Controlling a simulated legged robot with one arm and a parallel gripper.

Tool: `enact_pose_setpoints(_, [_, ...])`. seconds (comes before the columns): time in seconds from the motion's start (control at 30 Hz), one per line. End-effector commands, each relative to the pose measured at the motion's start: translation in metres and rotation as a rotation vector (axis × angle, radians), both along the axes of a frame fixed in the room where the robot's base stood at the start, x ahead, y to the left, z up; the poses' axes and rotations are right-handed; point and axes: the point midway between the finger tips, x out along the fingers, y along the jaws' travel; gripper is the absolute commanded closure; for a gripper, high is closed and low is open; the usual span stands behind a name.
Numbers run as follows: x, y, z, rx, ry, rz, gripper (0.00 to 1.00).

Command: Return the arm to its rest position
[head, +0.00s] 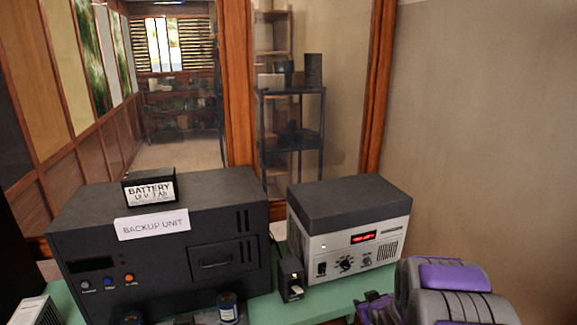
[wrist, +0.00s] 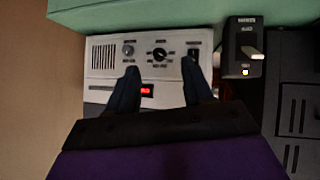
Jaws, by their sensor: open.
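My arm (head: 455,290), grey and purple, shows at the lower right of the head view, in front of and to the right of the grey power unit. My gripper (wrist: 165,80) shows in the wrist view with its two dark fingers apart and nothing between them. The wrist view appears upside down. Past the fingers is the front panel of the grey unit (wrist: 105,55), with knobs and a red display. I cannot tell how far the fingertips are from that panel.
A black backup unit (head: 90,240) with a battery (head: 150,188) on top stands left on the green table (head: 325,306). The grey unit (head: 350,205) stands to its right. A small black switch box (head: 291,280) sits between them. A plain wall (head: 480,120) is at right.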

Motion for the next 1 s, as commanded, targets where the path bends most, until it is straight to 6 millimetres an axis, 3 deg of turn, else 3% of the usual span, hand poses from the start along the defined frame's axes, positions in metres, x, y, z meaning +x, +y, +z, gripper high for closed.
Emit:
enact_pose_setpoints(0.03, [-0.008, -0.001, 0.014, -0.015, 0.03, -0.02, 0.49])
enact_pose_setpoints(0.27, [-0.069, -0.003, 0.053, -0.054, 0.226, -0.123, 0.49])
enact_pose_setpoints(0.47, [-0.14, 0.005, 0.083, -0.052, 0.404, -0.203, 0.49])
enact_pose_setpoints(0.67, [-0.22, 0.025, 0.112, -0.025, 0.579, -0.26, 0.49])
enact_pose_setpoints(1.0, [-0.374, 0.071, 0.149, 0.045, 0.893, -0.288, 0.49])
